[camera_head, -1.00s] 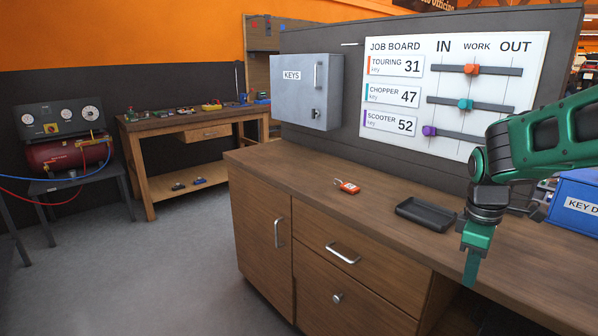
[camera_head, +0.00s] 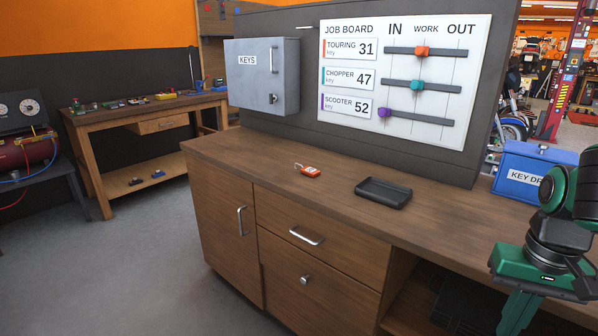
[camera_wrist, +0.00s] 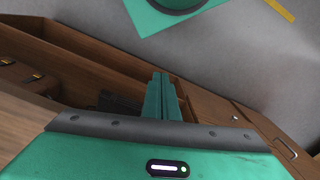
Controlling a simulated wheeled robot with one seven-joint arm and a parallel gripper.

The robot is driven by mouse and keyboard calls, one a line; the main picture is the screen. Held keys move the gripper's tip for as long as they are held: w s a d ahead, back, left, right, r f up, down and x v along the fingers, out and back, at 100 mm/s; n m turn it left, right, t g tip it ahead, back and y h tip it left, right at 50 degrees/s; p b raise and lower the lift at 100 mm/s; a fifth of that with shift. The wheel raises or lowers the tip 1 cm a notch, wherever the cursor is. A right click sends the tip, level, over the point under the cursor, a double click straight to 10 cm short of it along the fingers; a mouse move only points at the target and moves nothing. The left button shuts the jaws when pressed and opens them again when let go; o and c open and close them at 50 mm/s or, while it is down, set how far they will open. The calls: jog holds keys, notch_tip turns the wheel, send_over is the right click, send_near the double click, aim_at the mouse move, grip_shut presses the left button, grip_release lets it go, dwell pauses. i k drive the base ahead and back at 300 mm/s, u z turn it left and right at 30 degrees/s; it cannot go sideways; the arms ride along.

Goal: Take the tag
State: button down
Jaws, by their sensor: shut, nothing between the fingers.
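An orange tag (camera_head: 309,170) with a metal ring at its left end lies flat on the wooden counter (camera_head: 250,158), left of a black tray. My green gripper (camera_head: 512,320) is at the lower right of the head view, in front of the counter and well apart from the tag. In the wrist view my gripper's fingers (camera_wrist: 162,95) are together with nothing between them. The tag does not show in the wrist view.
The black tray (camera_head: 384,192) sits empty right of the tag. A blue box (camera_head: 522,178) labelled KEY DR stands at the counter's right. A grey KEYS cabinet (camera_head: 252,85) and the job board (camera_head: 340,105) are on the back panel. The counter around the tag is clear.

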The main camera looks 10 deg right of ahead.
aim_at(309, 171)
jog(key=k, duration=0.45)
jog(key=u, duration=0.65)
jog(key=i, duration=2.05)
jog(key=z, duration=0.6)
